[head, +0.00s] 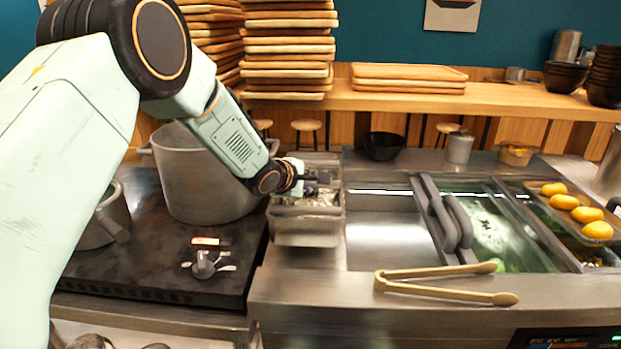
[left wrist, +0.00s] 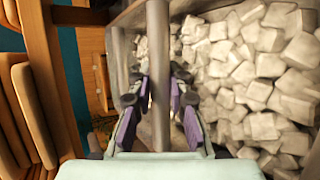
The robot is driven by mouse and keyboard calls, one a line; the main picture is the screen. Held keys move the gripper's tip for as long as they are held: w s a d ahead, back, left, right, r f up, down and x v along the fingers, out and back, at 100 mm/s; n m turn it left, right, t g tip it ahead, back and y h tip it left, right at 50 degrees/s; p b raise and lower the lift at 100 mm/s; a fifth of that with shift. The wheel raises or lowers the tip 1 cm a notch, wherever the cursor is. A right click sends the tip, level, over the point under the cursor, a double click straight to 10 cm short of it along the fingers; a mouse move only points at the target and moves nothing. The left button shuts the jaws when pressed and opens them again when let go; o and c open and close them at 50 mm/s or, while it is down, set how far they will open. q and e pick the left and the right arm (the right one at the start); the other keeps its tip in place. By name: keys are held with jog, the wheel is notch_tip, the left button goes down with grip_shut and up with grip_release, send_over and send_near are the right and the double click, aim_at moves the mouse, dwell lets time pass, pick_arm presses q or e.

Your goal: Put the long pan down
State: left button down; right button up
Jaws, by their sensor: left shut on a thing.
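The long pan (head: 305,232) is a grey metal container holding whitish chunks. In the head view it is in the middle, at the left end of the steel counter, beside the large pot. My left gripper (head: 312,180) is at the pan's upper part. In the left wrist view, my left gripper (left wrist: 160,100) has its purple-padded fingers on either side of a metal bar or rim of the pan, shut on it. The pale cubes (left wrist: 255,75) fill the pan to the right of the bar. I cannot tell whether the pan's base touches the counter. My right gripper is not in view.
A large pot (head: 200,180) stands on the dark stove (head: 150,265) to the left. Wooden tongs (head: 440,285) lie on the counter's front. A black bowl (head: 383,146) and metal cup (head: 459,148) stand behind. A steel well (head: 385,240) right of the pan looks empty.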

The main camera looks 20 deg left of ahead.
aim_at(317, 198)
pick_arm(q)
jog(key=shift+s+f, duration=0.1)
jog(key=shift+f, duration=0.1)
notch_tip(317, 198, down, 2)
jog(key=shift+f+b, duration=0.15)
jog(key=shift+b, duration=0.25)
jog(key=shift+w+f, duration=0.25)
jog(key=shift+f, duration=0.1)
jog(key=shift+s+r, duration=0.15)
jog(key=shift+s, duration=0.05)
jog(key=c, duration=1.7)
grip_release()
jog(key=shift+s+f, duration=0.15)
jog(key=shift+f, duration=0.15)
jog(key=shift+c, duration=0.2)
jog(key=o, duration=0.4)
jog(key=shift+o, duration=0.4)
